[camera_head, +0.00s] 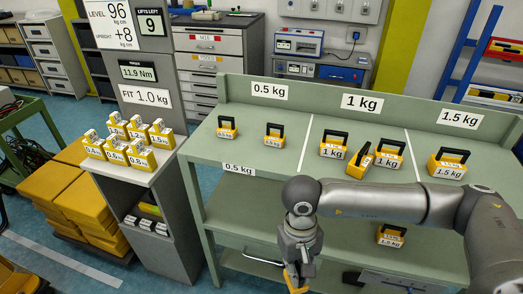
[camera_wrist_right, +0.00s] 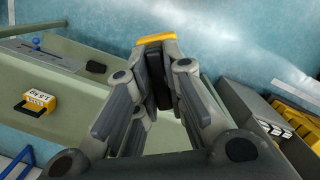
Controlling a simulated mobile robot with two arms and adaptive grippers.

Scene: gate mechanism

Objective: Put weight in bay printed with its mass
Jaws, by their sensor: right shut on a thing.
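My right gripper (camera_head: 298,274) hangs in front of the green bench. It is shut on a weight, whose yellow part (camera_head: 291,279) shows at the fingers; in the wrist view yellow (camera_wrist_right: 155,38) shows beyond the fingertips (camera_wrist_right: 155,62). Its label is hidden. The 0.5 kg bay (camera_head: 257,112) holds two yellow weights with black handles. The 1 kg bay (camera_head: 321,119) holds several, one of them tilted (camera_head: 360,163). The 1.5 kg bay (camera_head: 424,142) holds one weight (camera_head: 447,166). My left gripper is out of view.
A grey stand (camera_head: 165,187) with several small labelled yellow blocks (camera_head: 138,158) is left of the bench. Yellow boxes (camera_head: 70,200) are stacked beside it. A sign (camera_head: 146,97) reads FIT 1.0 kg. My right arm spans the bench front.

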